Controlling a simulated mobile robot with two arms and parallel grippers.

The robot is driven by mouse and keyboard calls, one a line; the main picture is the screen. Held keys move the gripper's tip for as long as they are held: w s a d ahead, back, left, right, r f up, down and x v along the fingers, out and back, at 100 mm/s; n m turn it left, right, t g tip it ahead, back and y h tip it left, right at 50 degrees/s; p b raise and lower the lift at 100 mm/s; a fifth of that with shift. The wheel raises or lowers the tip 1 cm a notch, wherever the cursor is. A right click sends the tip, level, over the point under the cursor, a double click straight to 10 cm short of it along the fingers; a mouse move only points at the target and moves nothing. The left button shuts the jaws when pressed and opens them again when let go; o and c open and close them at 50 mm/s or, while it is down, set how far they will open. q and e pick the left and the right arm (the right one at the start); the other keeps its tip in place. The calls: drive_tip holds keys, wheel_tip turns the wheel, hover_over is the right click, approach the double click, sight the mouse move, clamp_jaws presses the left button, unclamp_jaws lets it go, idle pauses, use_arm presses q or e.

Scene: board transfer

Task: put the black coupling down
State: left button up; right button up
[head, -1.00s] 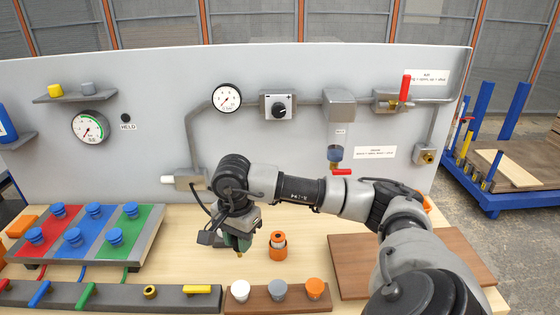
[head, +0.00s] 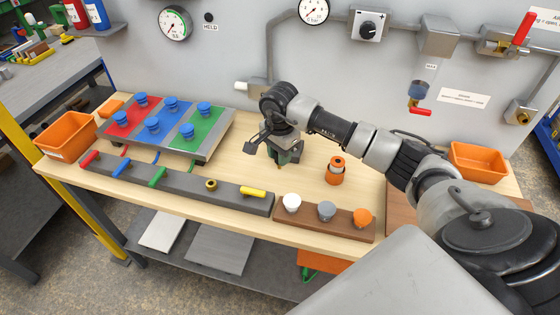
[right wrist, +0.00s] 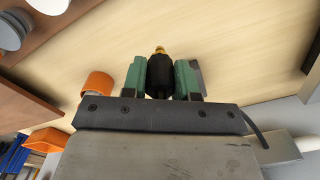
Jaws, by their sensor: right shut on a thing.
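My right gripper (head: 281,158) is above the wooden bench, with its fingers pointing down. In the right wrist view its green-padded fingers (right wrist: 173,80) are shut on the black coupling (right wrist: 160,76), which has a brass tip. In the head view the coupling is mostly hidden by the fingers; only its brass tip (head: 279,167) shows below them. The tip is close to the bench top, but I cannot tell whether it touches. My left gripper is not in view.
An orange cylinder (head: 336,175) stands right of the gripper. A grey rack (head: 225,197) with coloured hoses and a brown block (head: 340,221) with three knobs lie along the front edge. The red-blue-green board (head: 165,128) is on the left. Bare bench (head: 240,170) surrounds the gripper.

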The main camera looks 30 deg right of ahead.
wheel_tip(320, 180, down, 3)
drive_tip(key=shift+f+p, duration=0.1)
drive_tip(key=shift+p, duration=0.5)
drive_tip(key=shift+f, duration=0.3)
drive_tip(key=shift+f, duration=0.1)
drive_tip(key=shift+f, duration=0.15)
drive_tip(key=o, duration=0.9)
